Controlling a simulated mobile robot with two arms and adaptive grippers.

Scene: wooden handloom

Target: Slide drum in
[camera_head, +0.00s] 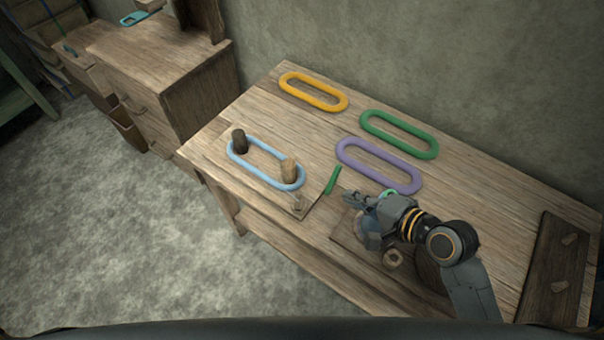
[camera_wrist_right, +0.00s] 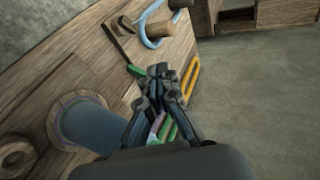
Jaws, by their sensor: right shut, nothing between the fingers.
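Two short upright wooden cylinders stand inside a light blue oval loop (camera_head: 250,178) on the left end of the bench: a dark one (camera_head: 239,141) and a paler one (camera_head: 289,170). I cannot tell for certain which piece is the drum. A small wooden knob (camera_head: 297,204) sits near the paler cylinder, by the board's edge. My right gripper (camera_head: 350,198) is shut and empty, to the right of the cylinders and apart from them, close to a green stick-like piece (camera_head: 333,180). In the right wrist view its fingers (camera_wrist_right: 165,75) come together. My left gripper is not in view.
Orange (camera_head: 313,92), green (camera_head: 399,134) and purple (camera_head: 379,166) loops lie along the bench. A blue-grey cylinder (camera_wrist_right: 85,122) stands beside my right gripper. A wooden ring-like piece (camera_head: 393,258) is near the front. A dark board (camera_head: 552,270) lies at the right.

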